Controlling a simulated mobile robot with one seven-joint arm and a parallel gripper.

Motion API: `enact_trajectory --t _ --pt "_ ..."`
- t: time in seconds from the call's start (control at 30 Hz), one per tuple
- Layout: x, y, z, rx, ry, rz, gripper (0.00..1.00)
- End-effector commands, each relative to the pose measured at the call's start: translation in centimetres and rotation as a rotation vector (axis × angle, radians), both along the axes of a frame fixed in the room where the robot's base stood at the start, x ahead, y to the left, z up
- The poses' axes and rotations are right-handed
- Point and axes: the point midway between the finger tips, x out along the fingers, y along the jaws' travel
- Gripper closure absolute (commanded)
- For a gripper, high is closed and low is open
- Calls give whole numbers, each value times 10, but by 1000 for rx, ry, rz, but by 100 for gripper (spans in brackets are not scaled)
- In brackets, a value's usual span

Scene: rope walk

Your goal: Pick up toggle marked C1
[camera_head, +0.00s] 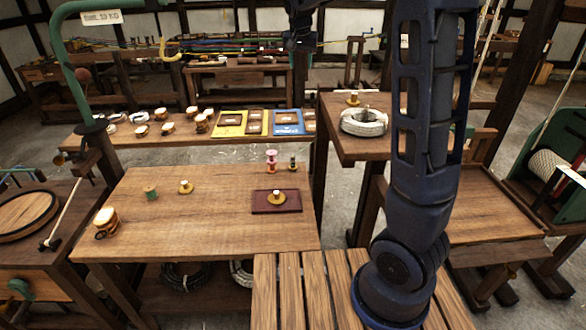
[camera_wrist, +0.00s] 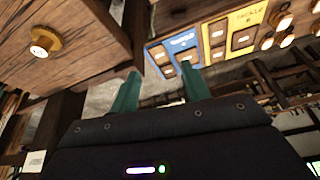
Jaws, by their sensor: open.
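Several small brass-and-wood toggles show in the head view. One toggle (camera_head: 185,187) stands on the front left table, and another toggle (camera_head: 277,197) stands on a dark red tray (camera_head: 292,208). A third toggle (camera_head: 353,98) stands on the right-hand table behind a rope coil. The wrist view shows a toggle (camera_wrist: 42,42) with a pale marked face on a wooden table top at upper left. Its mark is too small to read surely, so I cannot tell which is C1. My gripper (camera_wrist: 160,88) is open and empty, its two green fingers apart, away from that toggle.
A white rope coil (camera_head: 363,121) lies on the right-hand table. Pink and dark spools (camera_head: 271,160) and a green spool (camera_head: 150,192) stand on the front table. Yellow (camera_head: 229,124) and blue (camera_head: 288,122) boards lie on the back bench. The front table's middle is clear.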

Motion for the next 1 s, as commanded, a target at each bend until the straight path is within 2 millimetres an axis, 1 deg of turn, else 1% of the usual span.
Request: enact_trajectory --t 0.1,0.33,0.57,0.67,0.87,0.9,0.97,1.0 --pt "9 12 -5 -9 -3 -1 53" --pt "21 29 -11 -21 -12 -6 53" --pt "20 28 -66 -21 -9 -7 53" --pt "20 28 -95 -22 -8 -7 53" --pt "20 28 -156 -22 -8 -7 53" --pt "20 28 -170 -22 -7 -7 53" --pt "20 28 -190 -23 -8 -7 53" --pt "19 28 -206 -23 -7 -8 53"
